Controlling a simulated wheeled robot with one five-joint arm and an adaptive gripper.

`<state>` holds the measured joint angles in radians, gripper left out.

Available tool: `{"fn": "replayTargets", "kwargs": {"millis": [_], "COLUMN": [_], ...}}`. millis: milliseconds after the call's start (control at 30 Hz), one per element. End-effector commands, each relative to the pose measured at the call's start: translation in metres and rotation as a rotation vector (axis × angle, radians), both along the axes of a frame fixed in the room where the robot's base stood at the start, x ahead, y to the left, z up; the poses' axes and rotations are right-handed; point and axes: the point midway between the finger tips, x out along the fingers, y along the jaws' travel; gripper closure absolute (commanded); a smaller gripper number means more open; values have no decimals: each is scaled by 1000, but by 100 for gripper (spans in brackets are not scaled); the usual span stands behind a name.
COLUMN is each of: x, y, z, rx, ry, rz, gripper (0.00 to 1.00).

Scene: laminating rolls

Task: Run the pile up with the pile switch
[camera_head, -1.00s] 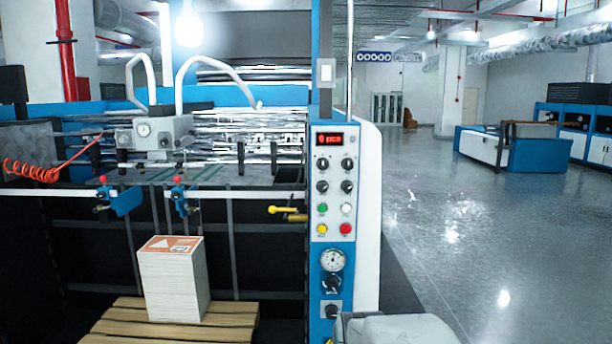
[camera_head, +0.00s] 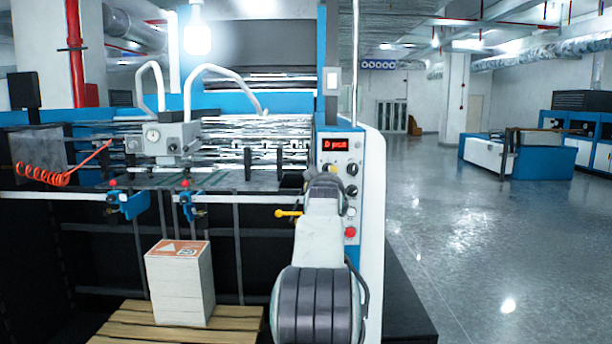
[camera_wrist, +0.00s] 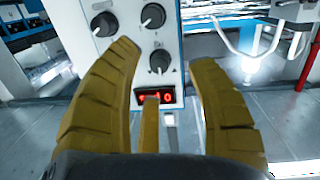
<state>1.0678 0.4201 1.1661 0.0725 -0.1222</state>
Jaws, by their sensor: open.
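The pile (camera_head: 182,290), a white stack of sheets with an orange and white top, stands upright on a wooden pallet (camera_head: 238,322) in the head view. The control panel (camera_head: 330,150) carries a red display (camera_head: 336,143) and several black knobs. My gripper (camera_wrist: 165,55) is open and empty, its yellow fingers spread before the panel. In the wrist view, which looks upside down, one knob (camera_wrist: 160,61) shows between the fingers; two others (camera_wrist: 104,24) (camera_wrist: 153,15) are farther up. I cannot read which control is the pile switch.
The feeder head (camera_head: 165,140) with white hoses and a coiled red hose (camera_head: 40,176) sits above the pile. A yellow lever (camera_head: 288,213) sticks out left of my arm. The floor (camera_head: 480,235) to the right is clear.

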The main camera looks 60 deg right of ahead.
Motion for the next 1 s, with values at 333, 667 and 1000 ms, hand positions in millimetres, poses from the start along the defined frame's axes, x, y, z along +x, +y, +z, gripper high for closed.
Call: {"fn": "replayTargets", "kwargs": {"millis": [333,667,1000], "x": [5,18,31], "y": [-8,-32,-55], "z": [23,24,21], "rx": [-97,-93,-94], "ry": [-10,-9,-9], "rz": [2,3,3], "gripper": [48,48,48]}}
